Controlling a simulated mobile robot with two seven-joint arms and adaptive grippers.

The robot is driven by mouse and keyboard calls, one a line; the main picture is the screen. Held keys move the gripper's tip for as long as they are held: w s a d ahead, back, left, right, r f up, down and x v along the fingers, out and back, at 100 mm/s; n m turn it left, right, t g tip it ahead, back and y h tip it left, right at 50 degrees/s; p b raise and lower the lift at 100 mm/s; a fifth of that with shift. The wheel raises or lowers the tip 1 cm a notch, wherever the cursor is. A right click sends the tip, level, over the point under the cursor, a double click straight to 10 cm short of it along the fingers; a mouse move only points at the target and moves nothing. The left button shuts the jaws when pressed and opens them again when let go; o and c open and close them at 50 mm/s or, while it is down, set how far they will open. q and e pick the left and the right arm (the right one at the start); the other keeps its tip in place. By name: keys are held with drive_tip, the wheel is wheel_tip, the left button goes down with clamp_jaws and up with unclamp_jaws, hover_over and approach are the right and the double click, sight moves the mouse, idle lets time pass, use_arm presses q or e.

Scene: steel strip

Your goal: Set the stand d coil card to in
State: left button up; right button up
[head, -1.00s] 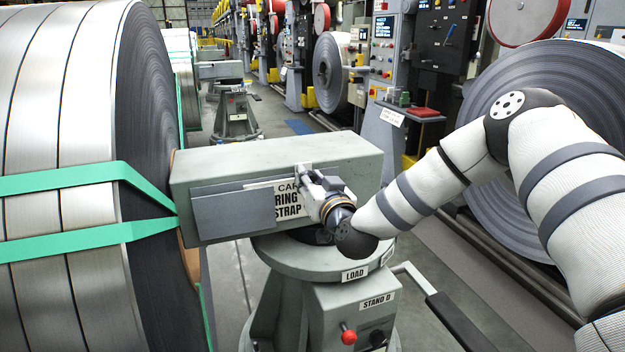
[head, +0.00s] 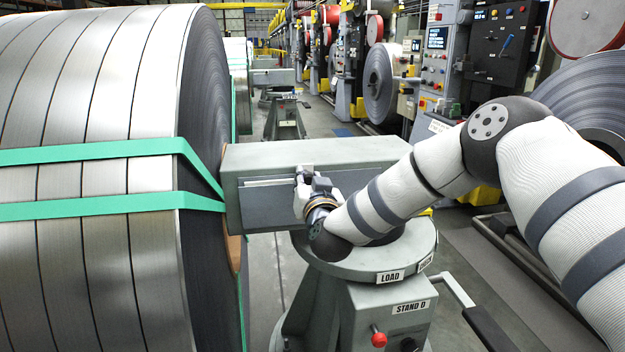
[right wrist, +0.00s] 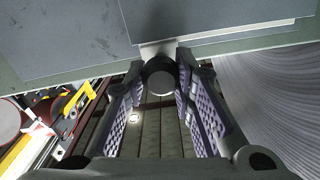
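The grey beam of stand D (head: 330,157) carries a flat grey plate holder (head: 262,208) on its near face. The white coil card shows only as a thin edge above the holder (head: 268,183); its lettering is hidden. In the right wrist view the holder (right wrist: 70,35) fills the top, and a thin white card edge (right wrist: 255,33) shows along it. My left gripper is out of view.
A large strapped steel coil (head: 95,240) stands close at the left, by the beam's end. Below the beam are a round turntable labelled LOAD (head: 390,277) and a red-knobbed control box (head: 378,338). Machines and another coil (head: 590,95) stand at the right.

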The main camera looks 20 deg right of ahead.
drive_tip(key=shift+o, duration=1.1)
drive_tip(key=shift+a, duration=0.45)
drive_tip(key=shift+w+a, duration=0.15)
drive_tip(key=shift+d, duration=0.25)
drive_tip(key=v, duration=1.2)
drive_tip(key=shift+f, duration=0.1)
